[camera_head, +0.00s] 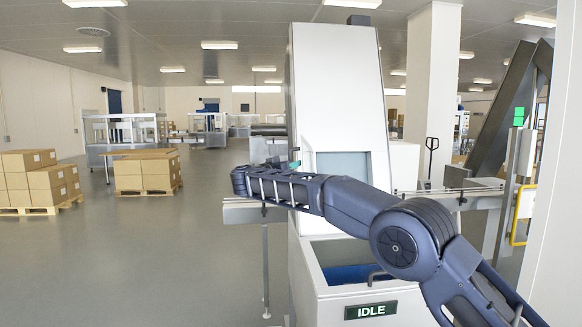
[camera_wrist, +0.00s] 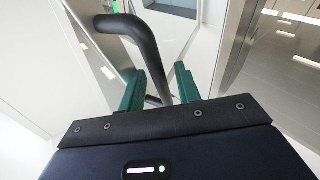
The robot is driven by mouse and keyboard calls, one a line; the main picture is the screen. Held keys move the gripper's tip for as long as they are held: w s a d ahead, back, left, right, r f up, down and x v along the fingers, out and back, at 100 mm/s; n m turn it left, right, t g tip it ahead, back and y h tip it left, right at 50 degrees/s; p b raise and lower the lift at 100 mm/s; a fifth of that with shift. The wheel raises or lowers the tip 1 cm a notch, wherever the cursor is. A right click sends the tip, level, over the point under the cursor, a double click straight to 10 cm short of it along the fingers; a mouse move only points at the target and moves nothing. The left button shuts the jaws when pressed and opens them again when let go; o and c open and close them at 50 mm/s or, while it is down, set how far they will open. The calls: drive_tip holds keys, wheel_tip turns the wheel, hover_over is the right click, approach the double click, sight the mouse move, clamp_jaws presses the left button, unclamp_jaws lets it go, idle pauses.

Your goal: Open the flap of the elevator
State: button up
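The elevator is a tall white machine (camera_head: 335,75) with a recessed grey-blue panel (camera_head: 343,165) in its front, partly behind my arm. The fingers are apart, with a visible gap on the right side of the bar. In the head view, my gripper is mostly hidden; a small teal part (camera_head: 294,165) shows beside the elevator's left edge. I cannot tell the flap's outline.
A lower white bin (camera_head: 345,293) with a blue interior and an "IDLE" display (camera_head: 371,310) stands in front. A conveyor (camera_head: 460,199) runs right of the elevator. Carton stacks on pallets (camera_head: 146,173) stand at the left. The floor (camera_head: 170,260) at left is clear.

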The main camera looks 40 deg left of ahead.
drive_tip(key=shift+s, duration=0.1)
drive_tip(key=s+f, duration=0.1)
drive_tip(key=s, duration=0.9)
drive_tip(key=shift+s+a, duration=0.3)
drive_tip(key=shift+a, duration=0.05)
